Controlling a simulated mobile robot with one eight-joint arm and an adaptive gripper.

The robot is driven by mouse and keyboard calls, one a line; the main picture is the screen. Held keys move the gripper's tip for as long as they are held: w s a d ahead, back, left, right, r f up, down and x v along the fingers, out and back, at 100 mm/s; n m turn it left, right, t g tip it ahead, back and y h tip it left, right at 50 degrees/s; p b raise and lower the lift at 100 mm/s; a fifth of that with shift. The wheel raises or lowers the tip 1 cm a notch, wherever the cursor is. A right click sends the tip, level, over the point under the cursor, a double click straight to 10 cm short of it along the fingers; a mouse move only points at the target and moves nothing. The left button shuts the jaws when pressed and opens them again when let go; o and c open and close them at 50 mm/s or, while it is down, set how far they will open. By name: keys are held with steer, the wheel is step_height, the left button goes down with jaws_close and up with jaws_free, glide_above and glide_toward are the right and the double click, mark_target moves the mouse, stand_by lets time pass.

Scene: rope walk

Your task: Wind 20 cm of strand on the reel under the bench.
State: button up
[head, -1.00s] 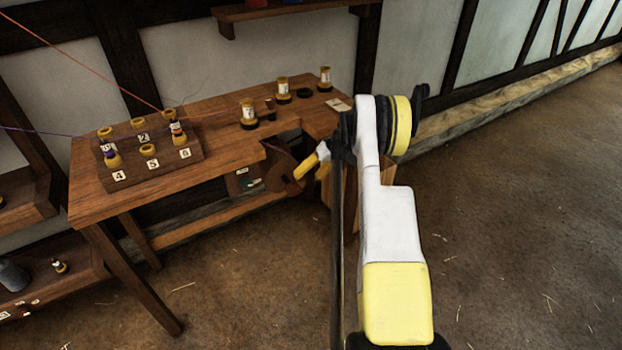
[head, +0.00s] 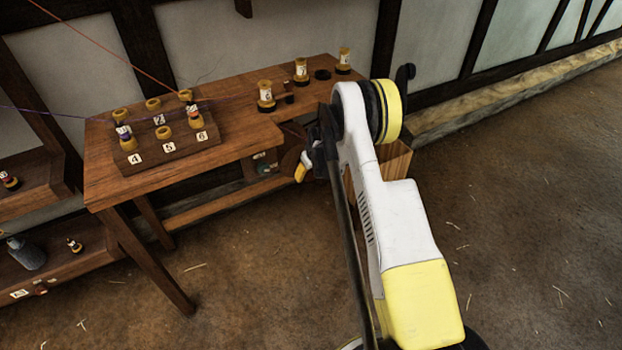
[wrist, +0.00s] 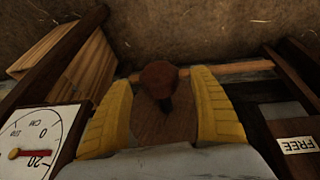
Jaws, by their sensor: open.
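The bench (head: 225,143) stands against the wall, and a round brown reel disc (head: 291,148) shows under its right part. My gripper (head: 303,172) is in front of the reel, partly hidden by my arm. In the wrist view my gripper (wrist: 160,108) is open, its two yellow fingers on either side of a brown round knob (wrist: 158,75) on a dark stalk. I cannot tell whether either finger touches the knob. A white dial (wrist: 42,140) marked CM, 0 and 20 is at the left, its red pointer by the 20. The strand's run to the reel cannot be made out.
A label reading FREE (wrist: 298,145) is at the wrist view's right. A numbered peg board (head: 165,148) and several bobbins are on the bench top. Shelves (head: 40,265) stand at the left. The floor at the right is open.

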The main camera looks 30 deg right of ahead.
steer(key=shift+x, duration=1.2)
steer(key=c, duration=1.2)
steer(key=shift+y, duration=0.4)
steer(key=shift+d+m+y, duration=0.15)
steer(key=shift+m+y, duration=0.15)
steer(key=shift+y, duration=0.6)
steer(key=shift+m+y, duration=0.3)
steer(key=shift+y, duration=1.3)
